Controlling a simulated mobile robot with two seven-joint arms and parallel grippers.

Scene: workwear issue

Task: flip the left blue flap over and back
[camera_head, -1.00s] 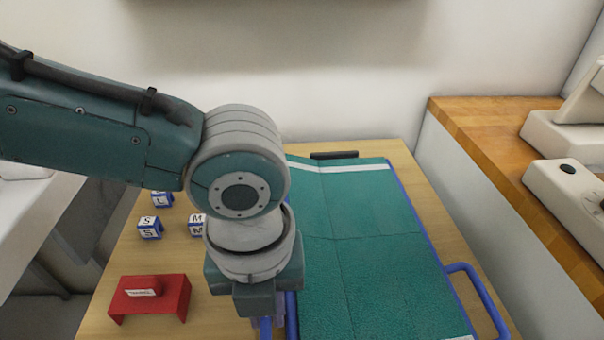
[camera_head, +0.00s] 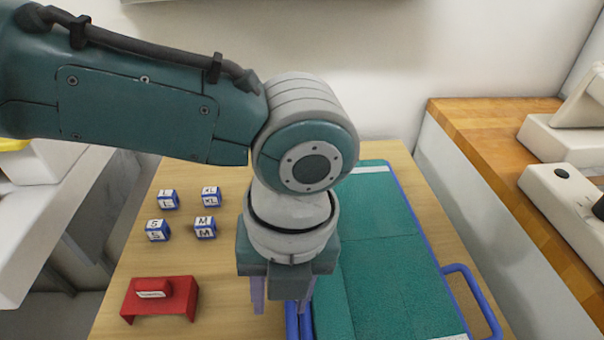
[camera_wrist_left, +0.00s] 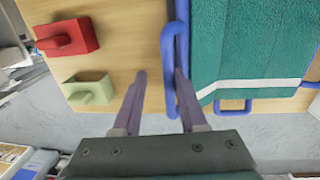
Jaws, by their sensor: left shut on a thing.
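The teal flapped piece (camera_head: 395,275) lies on the wooden table, with blue edging and a blue handle on each long side. Its left blue handle (camera_head: 291,322) shows under my left gripper (camera_head: 281,305). The handle lies close to the right finger there. My arm hides the far left of the teal piece, and I cannot tell whether the left flap is lifted. My right gripper is not in view.
A red block stand (camera_head: 160,298) and several lettered size cubes (camera_head: 158,230) stand on the table at left. A pale green stand (camera_wrist_left: 90,92) shows in the left wrist view. A right blue handle (camera_head: 475,290) sticks out. A wooden counter (camera_head: 490,170) is at right.

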